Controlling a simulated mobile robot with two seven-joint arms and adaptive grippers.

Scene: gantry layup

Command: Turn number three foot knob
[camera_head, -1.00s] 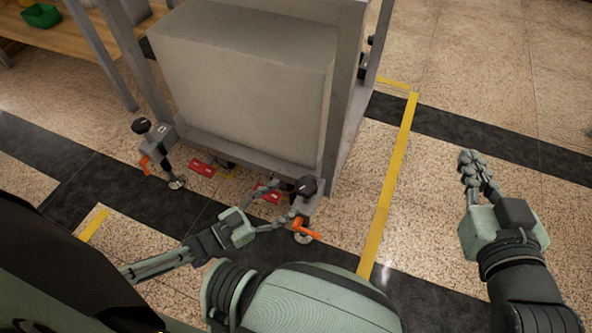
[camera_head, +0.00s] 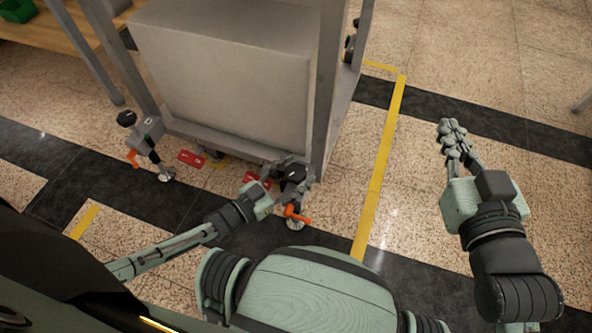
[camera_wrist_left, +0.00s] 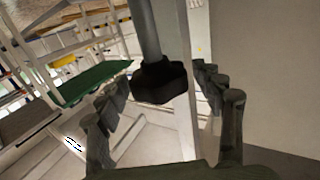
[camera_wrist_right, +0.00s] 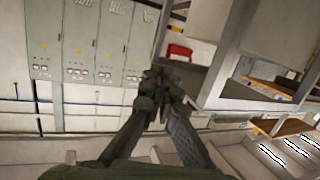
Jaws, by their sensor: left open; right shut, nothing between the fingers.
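A black foot knob (camera_head: 295,173) sits at the near right corner of the grey gantry frame, above an orange lever (camera_head: 296,214) and a round foot pad (camera_head: 294,225). My left gripper (camera_head: 286,170) is open at this knob, its fingers around it. In the left wrist view the dark knob (camera_wrist_left: 160,80) on a grey stem lies between the spread fingers; contact cannot be told. A second black foot knob (camera_head: 126,118) with an orange lever (camera_head: 133,157) is at the left corner. No foot number is readable. My right gripper (camera_head: 452,128) is shut and empty, away to the right.
The grey block (camera_head: 225,75) and frame post (camera_head: 325,100) rise just behind the knob. Red tags (camera_head: 190,158) lie low under the frame. Yellow tape (camera_head: 380,165) marks the floor to the right, where there is free room.

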